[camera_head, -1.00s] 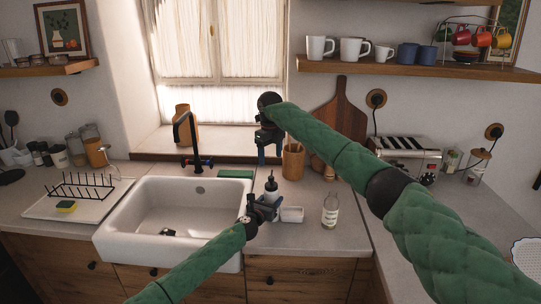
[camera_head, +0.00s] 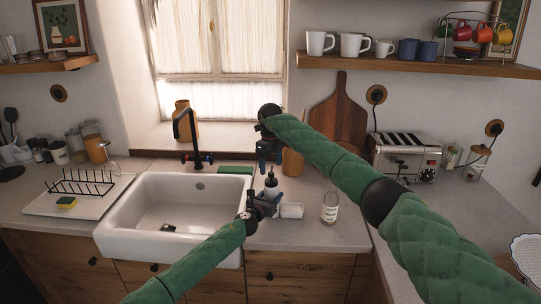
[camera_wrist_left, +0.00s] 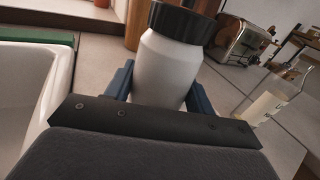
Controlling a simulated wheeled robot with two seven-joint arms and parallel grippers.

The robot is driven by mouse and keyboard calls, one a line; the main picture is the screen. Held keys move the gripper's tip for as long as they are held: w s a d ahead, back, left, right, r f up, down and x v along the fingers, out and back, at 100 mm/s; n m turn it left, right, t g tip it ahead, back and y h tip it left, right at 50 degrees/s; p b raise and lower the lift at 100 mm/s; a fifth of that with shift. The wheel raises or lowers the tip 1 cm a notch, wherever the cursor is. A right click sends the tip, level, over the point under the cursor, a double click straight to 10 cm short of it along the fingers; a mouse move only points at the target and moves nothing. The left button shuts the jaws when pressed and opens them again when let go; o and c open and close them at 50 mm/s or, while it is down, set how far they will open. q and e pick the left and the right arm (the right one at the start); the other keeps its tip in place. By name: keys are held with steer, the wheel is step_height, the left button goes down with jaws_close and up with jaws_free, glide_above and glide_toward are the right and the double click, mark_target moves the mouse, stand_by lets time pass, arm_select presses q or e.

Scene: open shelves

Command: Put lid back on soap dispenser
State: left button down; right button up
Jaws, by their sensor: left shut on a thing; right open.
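The soap dispenser (camera_head: 271,190) is a white bottle with a black top, standing upright on the counter right of the sink. In the left wrist view its white body (camera_wrist_left: 165,68) is between my blue fingers, with a black collar (camera_wrist_left: 182,22) on its neck; the upper part is cut off. In the head view a dark pump lid (camera_head: 271,174) shows above the bottle, appearing seated on it. My left gripper (camera_head: 268,203) is shut on the bottle. My right gripper (camera_head: 269,166) is open, pointing down just above or around the lid; contact cannot be told.
A white sink (camera_head: 125,236) is to the left. A small white dish (camera_head: 291,210) and a labelled glass bottle (camera_head: 330,208) stand to the right. A wooden utensil holder (camera_head: 292,163) is behind, partly hidden by my right arm. A toaster (camera_head: 405,155) stands further right.

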mark_target(271, 173)
steer(key=shift+f, duration=3.2)
steer(key=c, duration=1.2)
steer(key=shift+o, duration=0.2)
steer(key=o, duration=1.1)
steer(key=shift+o, duration=0.2)
step_height(271, 173, up, 12)
steer(key=shift+f, duration=0.1)
arm_select(q)
steer(key=shift+c, duration=2.3)
jaws_free()
